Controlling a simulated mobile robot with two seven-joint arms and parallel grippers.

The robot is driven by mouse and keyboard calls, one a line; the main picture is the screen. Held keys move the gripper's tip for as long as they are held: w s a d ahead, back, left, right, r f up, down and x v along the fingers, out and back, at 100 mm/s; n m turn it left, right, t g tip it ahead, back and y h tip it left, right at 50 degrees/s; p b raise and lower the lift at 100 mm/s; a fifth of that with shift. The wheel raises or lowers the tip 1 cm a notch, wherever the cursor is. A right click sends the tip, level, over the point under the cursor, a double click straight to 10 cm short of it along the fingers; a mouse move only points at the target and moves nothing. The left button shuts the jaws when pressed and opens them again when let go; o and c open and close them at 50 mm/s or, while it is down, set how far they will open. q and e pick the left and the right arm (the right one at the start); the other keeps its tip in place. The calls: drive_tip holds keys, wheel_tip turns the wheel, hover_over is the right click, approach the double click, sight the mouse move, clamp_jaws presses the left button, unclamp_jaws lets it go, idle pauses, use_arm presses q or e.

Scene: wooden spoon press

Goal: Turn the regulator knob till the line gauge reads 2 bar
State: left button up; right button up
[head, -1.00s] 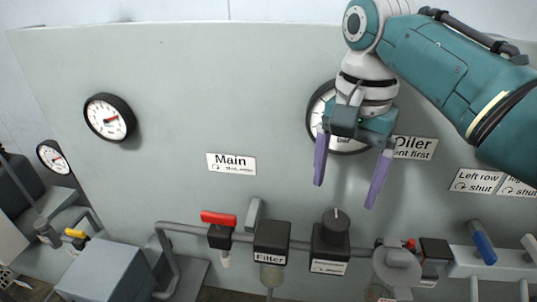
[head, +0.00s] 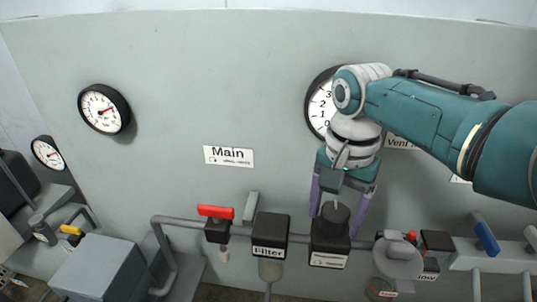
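The black regulator knob (head: 335,214) stands on top of a dark regulator block (head: 329,250) in the pipe line. My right gripper (head: 337,222) points down over it, with one purple finger on each side of the knob. The fingers look spread, with a gap to the knob; I cannot tell whether either touches it. A large white gauge (head: 320,107) on the panel above is partly hidden behind my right arm. Digits show on its left side, but its needle and reading are hidden. My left gripper is not in view.
A red-handled valve (head: 216,212) and the filter (head: 270,235) stand left of the regulator. An oiler bowl (head: 397,260) and a blue lever (head: 485,236) are to its right. Another gauge (head: 104,109) hangs at left. The panel around the Main label (head: 229,156) is clear.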

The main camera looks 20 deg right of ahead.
drive_tip(key=c, duration=1.1)
